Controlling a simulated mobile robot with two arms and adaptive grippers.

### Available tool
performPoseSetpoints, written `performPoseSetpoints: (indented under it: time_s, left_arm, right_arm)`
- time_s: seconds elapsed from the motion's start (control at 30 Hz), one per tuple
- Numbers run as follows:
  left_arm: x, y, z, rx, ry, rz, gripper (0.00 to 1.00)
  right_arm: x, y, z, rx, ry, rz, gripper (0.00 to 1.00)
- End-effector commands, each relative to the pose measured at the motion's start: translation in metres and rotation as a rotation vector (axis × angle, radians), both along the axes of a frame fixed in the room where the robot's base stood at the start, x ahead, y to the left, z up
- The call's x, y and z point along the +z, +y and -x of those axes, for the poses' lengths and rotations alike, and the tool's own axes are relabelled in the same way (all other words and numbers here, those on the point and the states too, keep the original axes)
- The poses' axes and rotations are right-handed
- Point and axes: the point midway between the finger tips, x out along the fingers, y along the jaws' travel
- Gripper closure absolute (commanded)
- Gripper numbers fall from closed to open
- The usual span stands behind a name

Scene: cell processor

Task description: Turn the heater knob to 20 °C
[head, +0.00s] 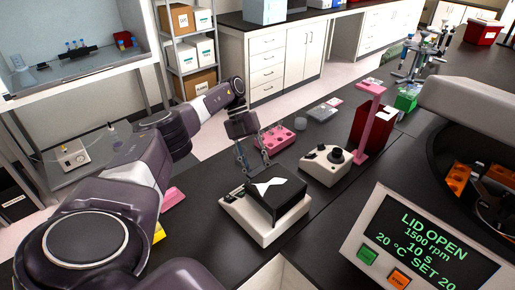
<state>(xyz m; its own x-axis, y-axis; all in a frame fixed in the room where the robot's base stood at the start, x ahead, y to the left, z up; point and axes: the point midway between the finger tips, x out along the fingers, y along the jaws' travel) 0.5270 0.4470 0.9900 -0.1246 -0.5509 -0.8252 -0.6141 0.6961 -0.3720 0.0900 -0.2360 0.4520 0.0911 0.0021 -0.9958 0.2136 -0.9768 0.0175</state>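A white-based device with a black block on top (285,201) stands on the dark bench in the middle of the head view. Its control strip at the left side is small, and I cannot make out a dial setting there. A second cream device (318,168) behind it to the right carries a black round knob (336,156). I cannot tell for certain which one is the heater. My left gripper (254,163) points down just behind the black-topped device, fingers apart and empty. My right gripper is not in view.
A centrifuge with an open lid (440,205) fills the right side; its screen reads LID OPEN, 20 °C, SET 20. A pink rack (276,138) lies behind the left gripper. A pink stand (369,125) and a red box (384,127) stand behind the cream device.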

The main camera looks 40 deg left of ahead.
Motion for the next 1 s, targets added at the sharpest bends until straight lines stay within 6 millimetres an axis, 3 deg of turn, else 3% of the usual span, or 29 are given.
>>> performPoseSetpoints:
  time_s: [0.17,0.6,1.0]
  left_arm:
    - [0.012,0.0,-0.001,-0.001,-0.004,0.0,0.64]
    - [0.089,0.001,-0.001,-0.001,-0.002,0.0,0.64]
    - [0.1,0.001,0.0,0.001,0.0,0.001,0.64]
  right_arm:
    - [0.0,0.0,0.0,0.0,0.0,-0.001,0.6]
    - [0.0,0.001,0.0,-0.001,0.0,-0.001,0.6]
    - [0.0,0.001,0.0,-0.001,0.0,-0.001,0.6]
